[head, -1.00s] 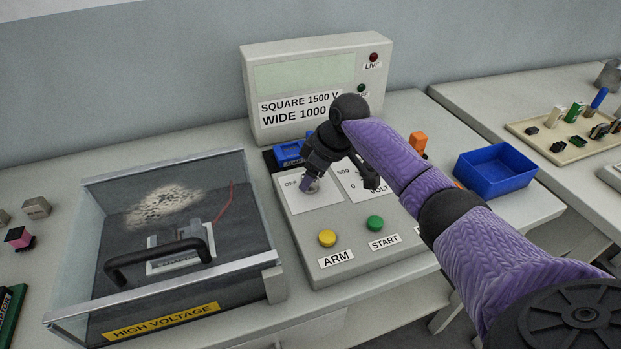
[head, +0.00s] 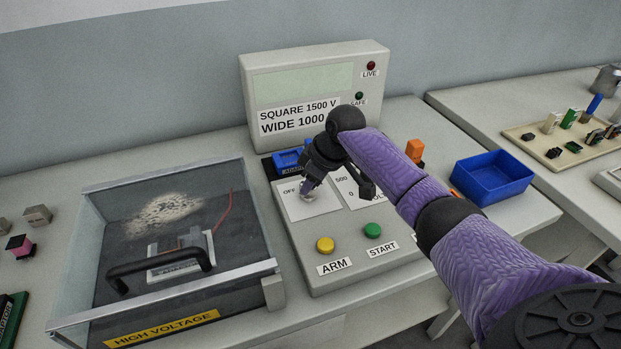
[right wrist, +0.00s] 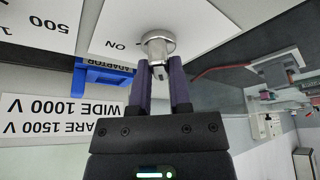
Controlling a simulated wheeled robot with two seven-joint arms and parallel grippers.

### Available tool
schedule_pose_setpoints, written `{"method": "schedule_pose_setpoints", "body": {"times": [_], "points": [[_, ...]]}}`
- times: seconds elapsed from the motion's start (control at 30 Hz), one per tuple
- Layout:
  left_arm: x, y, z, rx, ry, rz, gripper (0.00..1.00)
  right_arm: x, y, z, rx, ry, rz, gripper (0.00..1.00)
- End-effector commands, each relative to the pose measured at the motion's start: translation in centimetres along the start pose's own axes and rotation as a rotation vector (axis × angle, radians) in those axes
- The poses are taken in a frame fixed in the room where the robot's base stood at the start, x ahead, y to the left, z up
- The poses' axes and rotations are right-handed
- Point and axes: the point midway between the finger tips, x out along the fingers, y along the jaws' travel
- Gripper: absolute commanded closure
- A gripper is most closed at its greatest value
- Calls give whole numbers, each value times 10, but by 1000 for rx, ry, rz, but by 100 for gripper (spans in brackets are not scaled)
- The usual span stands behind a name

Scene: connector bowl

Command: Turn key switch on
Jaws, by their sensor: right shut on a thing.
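The key switch (right wrist: 158,42) is a round silver lock on a white plate of the grey control panel, with a key standing out of it. In the right wrist view an upside-down ON label is just left of the switch. In the head view an OFF label (head: 289,191) is left of it, and my gripper partly hides the switch. My right gripper (right wrist: 161,75) is shut on the key, its two purple fingers on either side of it. It also shows over the panel in the head view (head: 307,188). My left gripper is not in view.
A yellow ARM button (head: 325,244) and a green START button (head: 373,230) are at the panel's front. A glass-sided high-voltage box with a black handle (head: 160,262) stands left. A blue bin (head: 492,178) is right. The display unit (head: 310,80) stands behind.

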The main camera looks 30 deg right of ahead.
Motion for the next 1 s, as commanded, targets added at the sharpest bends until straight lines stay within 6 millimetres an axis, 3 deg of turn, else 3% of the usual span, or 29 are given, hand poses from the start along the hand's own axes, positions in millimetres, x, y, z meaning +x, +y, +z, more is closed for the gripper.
{"method": "schedule_pose_setpoints", "body": {"times": [0.5, 1.0], "points": [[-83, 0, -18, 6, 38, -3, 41, -7, -3, -4, 385, 1, 157, 100], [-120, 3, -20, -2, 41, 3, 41, -2, -4, -4, 825, 2, 339, 100]]}}
